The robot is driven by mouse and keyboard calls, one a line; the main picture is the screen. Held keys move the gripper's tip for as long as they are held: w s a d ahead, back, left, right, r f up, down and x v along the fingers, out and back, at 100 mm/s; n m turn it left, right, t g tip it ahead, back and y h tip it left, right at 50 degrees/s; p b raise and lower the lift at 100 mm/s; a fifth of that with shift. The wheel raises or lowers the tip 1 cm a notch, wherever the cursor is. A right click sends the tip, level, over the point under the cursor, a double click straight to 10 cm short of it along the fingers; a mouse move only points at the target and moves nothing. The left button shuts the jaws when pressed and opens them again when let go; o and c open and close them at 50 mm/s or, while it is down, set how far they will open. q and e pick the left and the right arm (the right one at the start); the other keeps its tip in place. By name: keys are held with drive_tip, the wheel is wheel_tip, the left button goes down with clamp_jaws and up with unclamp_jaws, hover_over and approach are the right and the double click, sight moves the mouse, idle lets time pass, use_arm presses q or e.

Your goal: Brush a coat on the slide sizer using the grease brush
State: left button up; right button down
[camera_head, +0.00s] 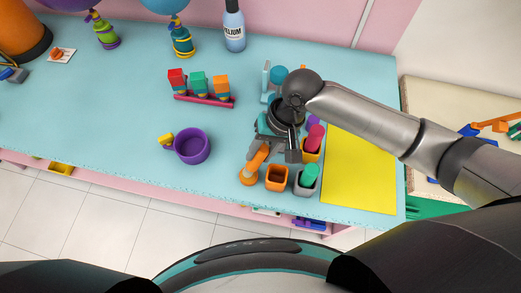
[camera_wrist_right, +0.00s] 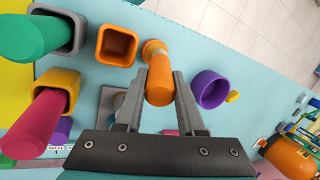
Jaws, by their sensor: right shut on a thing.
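My right gripper (camera_head: 262,146) is shut on an orange-handled tool, taken as the grease brush (camera_head: 257,160), and holds it over the table near the cups. In the right wrist view the brush (camera_wrist_right: 158,82) sits between the two fingers of the gripper (camera_wrist_right: 160,92), with a paler band at its far end. I cannot tell for certain which thing is the slide sizer; a pink rail (camera_head: 205,100) carrying red, green and orange blocks stands left of the gripper. A grey and teal piece (camera_head: 265,80) behind the gripper is partly hidden by my arm. My left gripper is out of view.
An empty orange cup (camera_head: 277,178), a grey cup (camera_head: 304,186) with a green handle, and a yellow cup (camera_head: 311,154) with a pink handle stand close by. A purple bowl (camera_head: 192,146) is to the left, a yellow mat (camera_head: 358,175) to the right. A helium bottle (camera_head: 234,30) stands behind.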

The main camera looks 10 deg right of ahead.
sight(260, 149)
drive_tip(key=shift+f, duration=0.65)
idle(0.7)
drive_tip(key=shift+s+f+p, duration=0.1)
drive_tip(key=shift+f+p, duration=0.05)
drive_tip(key=shift+p, duration=0.15)
idle(2.2)
wheel_tip(260, 149, up, 5)
drive_tip(key=p, duration=0.6)
drive_tip(key=shift+r, duration=1.15)
